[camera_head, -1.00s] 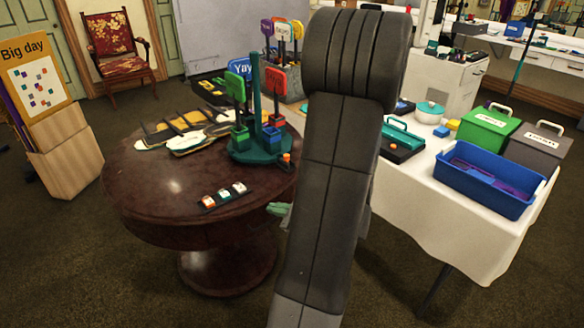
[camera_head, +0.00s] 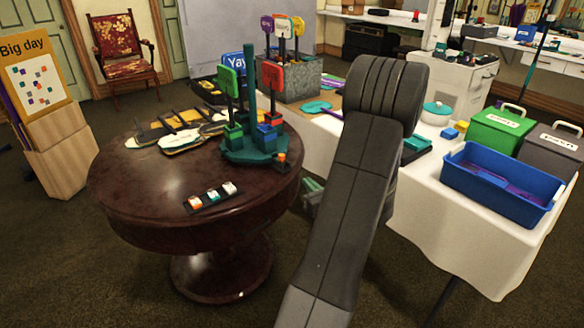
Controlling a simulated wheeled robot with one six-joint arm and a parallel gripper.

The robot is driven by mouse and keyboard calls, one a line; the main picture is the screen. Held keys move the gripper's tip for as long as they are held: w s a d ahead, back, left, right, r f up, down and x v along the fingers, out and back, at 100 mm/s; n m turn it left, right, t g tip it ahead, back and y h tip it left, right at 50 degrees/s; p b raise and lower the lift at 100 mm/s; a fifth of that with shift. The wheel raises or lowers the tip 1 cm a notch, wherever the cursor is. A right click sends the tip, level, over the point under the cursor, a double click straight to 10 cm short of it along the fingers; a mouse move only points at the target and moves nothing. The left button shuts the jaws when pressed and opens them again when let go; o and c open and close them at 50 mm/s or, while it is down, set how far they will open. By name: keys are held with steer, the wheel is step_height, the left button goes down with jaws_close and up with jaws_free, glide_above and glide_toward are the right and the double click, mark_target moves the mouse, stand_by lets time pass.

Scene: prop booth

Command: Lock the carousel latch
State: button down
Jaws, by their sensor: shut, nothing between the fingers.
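The carousel (camera_head: 256,153) is a teal round base with a tall post, standing on the right part of the dark round table. Coloured holders and green and red paddle signs stand around its post. A small orange piece (camera_head: 281,158), seemingly the latch, sits at the base's right edge; its exact setting is too small to tell. My gripper (camera_head: 312,190) shows partly as a green and grey shape left of my arm, below and right of the carousel, apart from it. It is shut and empty. My arm hides part of it.
The round table (camera_head: 130,195) also bears a small black strip with coloured blocks (camera_head: 211,198) and flat paddle props (camera_head: 185,138). At right, a white-clothed table (camera_head: 425,225) holds a blue bin (camera_head: 500,190) and a green box (camera_head: 500,130). The table's front left is clear.

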mark_target(283, 158)
steer(key=x, duration=1.3)
steer(key=shift+w+a, duration=0.2)
steer(key=shift+w, duration=0.15)
